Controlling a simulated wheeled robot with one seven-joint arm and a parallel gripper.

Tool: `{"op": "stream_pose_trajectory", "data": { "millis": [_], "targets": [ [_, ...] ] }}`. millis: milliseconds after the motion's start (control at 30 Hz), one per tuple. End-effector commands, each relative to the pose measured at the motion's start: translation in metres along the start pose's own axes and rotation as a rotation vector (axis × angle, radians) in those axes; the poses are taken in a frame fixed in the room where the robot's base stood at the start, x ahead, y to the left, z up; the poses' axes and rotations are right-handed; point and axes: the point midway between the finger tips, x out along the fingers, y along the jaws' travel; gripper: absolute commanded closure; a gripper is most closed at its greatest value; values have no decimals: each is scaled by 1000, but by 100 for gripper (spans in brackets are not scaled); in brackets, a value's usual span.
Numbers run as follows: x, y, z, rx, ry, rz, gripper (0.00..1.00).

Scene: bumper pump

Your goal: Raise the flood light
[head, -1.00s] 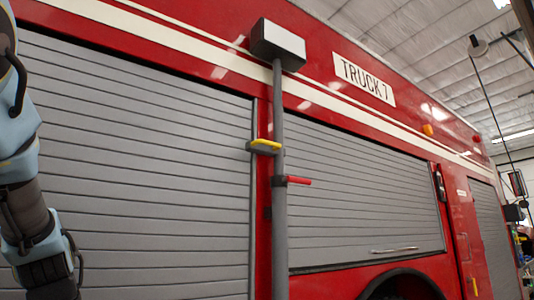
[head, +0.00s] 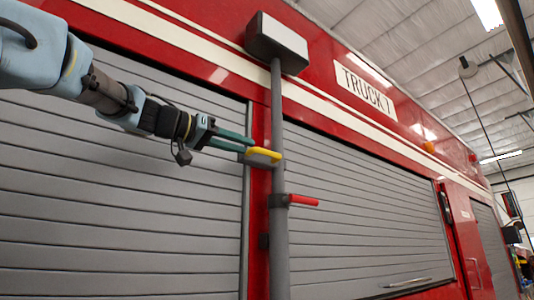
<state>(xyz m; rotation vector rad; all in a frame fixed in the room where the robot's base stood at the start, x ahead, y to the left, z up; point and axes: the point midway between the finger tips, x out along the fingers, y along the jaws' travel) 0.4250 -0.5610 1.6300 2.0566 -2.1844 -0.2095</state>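The flood light (head: 277,43) is a box with a pale front face on top of a grey vertical pole (head: 276,110), in front of the red truck. A yellow handle (head: 263,155) sticks out to the left of the pole at mid height. A red lever (head: 304,200) sticks out to the right from a dark collar lower on the pole. My gripper (head: 238,144) comes in from the left with its two greenish fingers apart. The fingertips are at the left end of the yellow handle; I cannot tell whether they touch it.
The red truck carries a "TRUCK 7" sign (head: 365,91). Grey roller shutters (head: 110,205) lie behind my arm and to the right of the pole. The space below my gripper, left of the pole, looks clear.

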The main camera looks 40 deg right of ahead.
Motion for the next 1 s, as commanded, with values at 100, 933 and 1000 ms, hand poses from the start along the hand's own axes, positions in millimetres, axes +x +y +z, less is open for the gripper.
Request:
{"op": "stream_pose_trajectory", "data": {
  "millis": [100,933,1000],
  "targets": [
    [24,1,-4,-4,-3,1,68],
    [87,-1,1,-3,-2,-3,74],
    [87,-1,1,-3,-2,-3,81]
  ]
}}
